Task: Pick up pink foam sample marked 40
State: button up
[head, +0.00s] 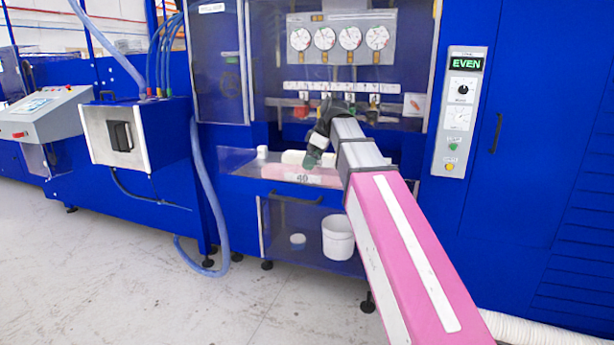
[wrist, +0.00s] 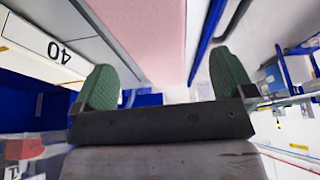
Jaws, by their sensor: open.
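The pink foam sample (head: 270,171) lies on the metal shelf of the blue machine, with a "40" label (head: 301,178) on the shelf's front edge below it. My gripper (head: 316,152) is over the right part of the foam and hides some of it. In the wrist view the pink foam (wrist: 150,32) fills the top middle, ahead of the two green fingertips (wrist: 165,82), and the "40" label (wrist: 58,47) appears upside down at left. The fingers are spread wide with nothing held between them. I cannot tell whether they touch the foam.
A pale sample (head: 293,157) lies behind the pink one, and a small white cup (head: 262,151) stands at the shelf's left. Gauges (head: 325,39) and a row of tags are above. A white bucket (head: 338,238) stands below. A panel at right reads EVEN (head: 467,64).

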jog(key=shift+w+x, duration=0.2)
jog(key=shift+x, duration=1.3)
jog(key=shift+w+x, duration=0.2)
jog(key=shift+x, duration=1.3)
jog(key=shift+a+r, duration=0.15)
jog(key=c, duration=0.9)
